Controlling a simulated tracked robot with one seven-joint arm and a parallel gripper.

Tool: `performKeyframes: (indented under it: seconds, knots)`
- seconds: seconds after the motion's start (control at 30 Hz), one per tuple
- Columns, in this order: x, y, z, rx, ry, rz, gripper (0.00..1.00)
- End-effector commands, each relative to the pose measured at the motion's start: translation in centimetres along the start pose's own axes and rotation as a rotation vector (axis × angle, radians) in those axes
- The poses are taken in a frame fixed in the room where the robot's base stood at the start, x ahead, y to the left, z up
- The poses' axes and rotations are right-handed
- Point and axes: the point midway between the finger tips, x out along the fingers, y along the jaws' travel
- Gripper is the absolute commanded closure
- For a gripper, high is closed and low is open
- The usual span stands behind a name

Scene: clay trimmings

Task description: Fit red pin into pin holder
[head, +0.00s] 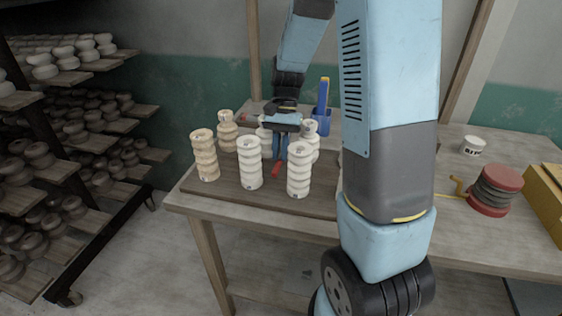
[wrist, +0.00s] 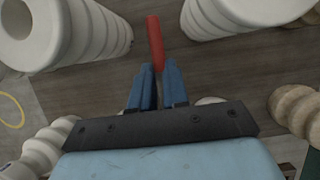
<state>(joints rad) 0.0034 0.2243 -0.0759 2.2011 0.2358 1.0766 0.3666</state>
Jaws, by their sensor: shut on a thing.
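The red pin (head: 276,169) is in my gripper (head: 281,153), low among pale ribbed columns above a dark board. In the wrist view the red pin (wrist: 155,42) sticks out beyond the blue fingertips of my gripper (wrist: 158,72), which are shut on its near end. I cannot tell whether its far end touches the board. A blue block (head: 323,122) with a tall blue, yellow-topped piece in it stands behind the columns at the right. It may be the pin holder, but I cannot tell for sure.
Several ribbed columns (head: 249,163) stand close around my gripper on the board (head: 222,190). A white cup (head: 473,146), a red reel (head: 494,190) and a yellow box (head: 545,188) are at the table's right. Shelves of pottery (head: 75,105) stand at the left.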

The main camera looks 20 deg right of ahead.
Motion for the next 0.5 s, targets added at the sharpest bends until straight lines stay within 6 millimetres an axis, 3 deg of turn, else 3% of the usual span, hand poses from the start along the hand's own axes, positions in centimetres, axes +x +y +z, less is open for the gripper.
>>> performKeyframes:
  seconds: [0.33, 0.5]
  knots:
    - [3.3, -0.2, -1.1, -0.005, -0.001, 0.004, 1.0]
    - [3.7, -0.3, -1.3, -0.007, 0.001, 0.003, 1.0]
